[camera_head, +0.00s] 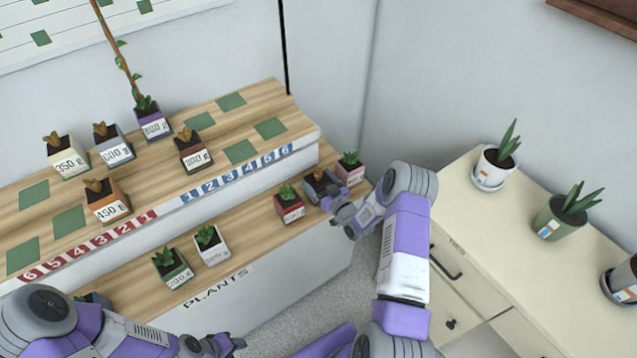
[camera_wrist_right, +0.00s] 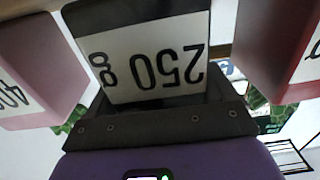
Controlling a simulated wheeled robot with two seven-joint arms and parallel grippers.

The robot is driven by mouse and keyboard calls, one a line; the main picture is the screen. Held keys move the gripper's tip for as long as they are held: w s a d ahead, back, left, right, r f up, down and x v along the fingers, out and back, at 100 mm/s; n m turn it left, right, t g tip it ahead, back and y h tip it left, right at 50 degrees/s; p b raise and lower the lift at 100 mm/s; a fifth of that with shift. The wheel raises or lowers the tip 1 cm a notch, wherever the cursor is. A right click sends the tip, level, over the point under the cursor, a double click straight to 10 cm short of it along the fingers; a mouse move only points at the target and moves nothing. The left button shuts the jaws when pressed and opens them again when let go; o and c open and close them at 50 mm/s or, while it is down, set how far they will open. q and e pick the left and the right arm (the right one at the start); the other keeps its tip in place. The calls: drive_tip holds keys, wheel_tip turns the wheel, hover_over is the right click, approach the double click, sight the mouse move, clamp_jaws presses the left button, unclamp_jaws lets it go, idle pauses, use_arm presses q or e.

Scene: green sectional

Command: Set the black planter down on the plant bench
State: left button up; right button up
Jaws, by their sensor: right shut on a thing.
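The black planter (camera_head: 320,188) has a white label reading 250 g, which shows upside down in the right wrist view (camera_wrist_right: 143,55). It is at the right end of the lower wooden shelf of the plant bench (camera_head: 252,234), between a red planter (camera_head: 290,209) and a pink planter (camera_head: 350,172). My right gripper (camera_head: 331,201) is shut on the black planter from the front. I cannot tell whether its base touches the shelf. My left gripper (camera_head: 228,345) is low in the head view, away from the planters; its finger gap is unclear.
A green planter (camera_head: 173,272) and a white planter (camera_head: 212,250) stand further left on the lower shelf. Several labelled pots stand on the upper shelf. A cream cabinet (camera_head: 520,222) with potted plants stands on the right.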

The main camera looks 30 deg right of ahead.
drive_tip(key=shift+f, duration=0.1)
drive_tip(key=o, duration=1.1)
drive_tip(key=shift+f, duration=0.1)
drive_tip(key=shift+c, duration=0.2)
drive_tip(key=shift+r, duration=0.25)
drive_tip(key=s+d, duration=0.1)
drive_tip(key=s, duration=1.1)
drive_tip(key=shift+p, duration=0.4)
drive_tip(key=shift+f, duration=0.1)
